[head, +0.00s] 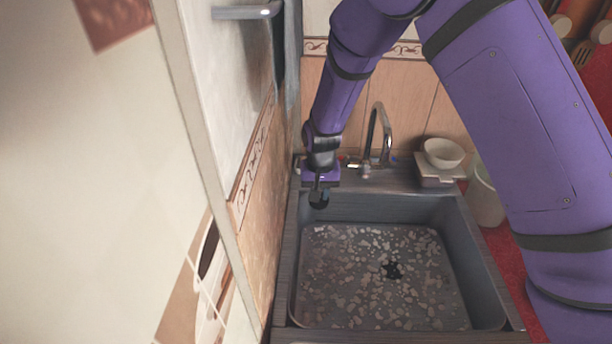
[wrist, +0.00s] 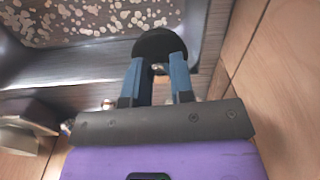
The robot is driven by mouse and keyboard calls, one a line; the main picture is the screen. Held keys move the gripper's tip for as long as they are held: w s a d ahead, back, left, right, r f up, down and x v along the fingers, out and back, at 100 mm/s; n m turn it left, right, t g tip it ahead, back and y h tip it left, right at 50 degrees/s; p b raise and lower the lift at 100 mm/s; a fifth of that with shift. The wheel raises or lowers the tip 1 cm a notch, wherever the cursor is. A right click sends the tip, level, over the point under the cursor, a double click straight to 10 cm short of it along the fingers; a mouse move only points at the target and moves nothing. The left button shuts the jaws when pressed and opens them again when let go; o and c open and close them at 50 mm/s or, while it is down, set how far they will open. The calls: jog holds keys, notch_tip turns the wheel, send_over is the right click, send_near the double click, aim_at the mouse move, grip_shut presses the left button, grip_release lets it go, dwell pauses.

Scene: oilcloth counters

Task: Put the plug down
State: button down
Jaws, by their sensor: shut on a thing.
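My gripper (head: 318,187) is over the back left corner of the sink (head: 468,235), close to its rear rim. In the wrist view its two blue fingers (wrist: 159,66) are shut on the plug (wrist: 160,42), a black round disc with a small metal piece at its middle. The plug also shows in the head view (head: 319,200) as a small dark shape below the gripper. The black drain (head: 392,270) lies in the speckled sink floor, to the right of and nearer than the plug. Part of the plug is hidden by the fingers.
A tap (head: 385,135) stands behind the sink. A white bowl (head: 443,153) sits on a pale stand at the back right, with a whitish container (head: 486,195) beside it. A tiled wall edge (head: 235,235) runs close along the left. The basin floor is otherwise clear.

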jog(key=w+a, duration=0.1)
jog(key=w, duration=0.3)
jog(key=w+a+f, duration=0.1)
jog(key=w, duration=0.3)
jog(key=w+a, duration=0.2)
jog(key=w, duration=0.3)
jog(key=shift+a+f, duration=0.1)
jog(key=shift+f, duration=0.05)
jog(key=shift+w+f, duration=0.1)
jog(key=shift+f, duration=1.65)
jog(key=shift+f, duration=0.15)
jog(key=c, duration=1)
grip_release()
notch_tip(320, 180, up, 12)
jog(key=shift+r, duration=0.15)
